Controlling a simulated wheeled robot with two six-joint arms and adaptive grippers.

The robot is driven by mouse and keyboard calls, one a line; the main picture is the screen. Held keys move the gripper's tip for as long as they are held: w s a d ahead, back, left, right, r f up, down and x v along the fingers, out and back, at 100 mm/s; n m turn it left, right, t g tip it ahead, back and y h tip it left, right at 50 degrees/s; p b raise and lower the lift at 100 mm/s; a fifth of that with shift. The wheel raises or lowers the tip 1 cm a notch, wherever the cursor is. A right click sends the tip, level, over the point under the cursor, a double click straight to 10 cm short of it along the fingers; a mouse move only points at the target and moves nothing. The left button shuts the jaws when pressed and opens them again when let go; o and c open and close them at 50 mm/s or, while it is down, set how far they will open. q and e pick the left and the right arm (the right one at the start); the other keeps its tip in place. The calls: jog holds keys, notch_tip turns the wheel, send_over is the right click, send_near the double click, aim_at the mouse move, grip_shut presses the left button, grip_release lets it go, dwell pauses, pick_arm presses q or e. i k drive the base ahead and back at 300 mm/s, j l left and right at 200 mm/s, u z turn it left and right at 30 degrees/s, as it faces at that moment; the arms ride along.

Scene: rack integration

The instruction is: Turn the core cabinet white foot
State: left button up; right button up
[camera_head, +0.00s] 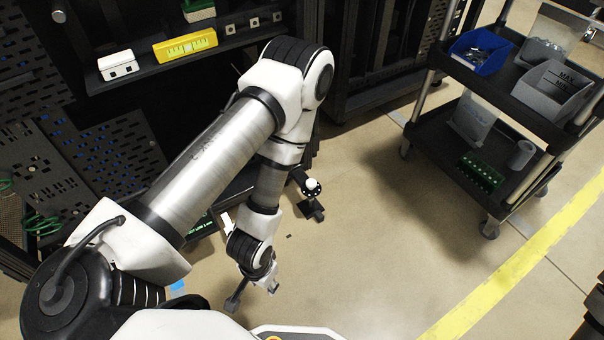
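A black core cabinet (225,62) stands at the upper left, partly hidden behind my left arm. By its lower front corner a small dark fitting with a white round top (312,186) stands just above the floor; it looks like the white foot, but its detail is too small to be sure. My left gripper (256,288) points down near the bottom centre, left of and nearer than this fitting, and apart from it in the picture. Its fingers are small and partly hidden by the wrist, so I cannot tell their opening. My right gripper is not in view.
A yellow level (185,46) and a white block (118,65) lie on the cabinet's ledge. A dark two-shelf cart (420,142) with a blue bin (481,52) stands at the right.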

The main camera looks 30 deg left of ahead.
aim_at(311, 183)
jog(key=i+l+u, duration=0.15)
jog(key=u, duration=0.25)
jog(key=i+l+u, duration=0.15)
jog(key=u, duration=0.25)
jog(key=i+l+u, duration=0.1)
jog(key=l+u, duration=0.45)
jog(key=u, duration=0.25)
jog(key=i+l, duration=0.1)
jog(key=l, duration=0.45)
jog(key=i+l, duration=0.1)
jog(key=l, duration=0.45)
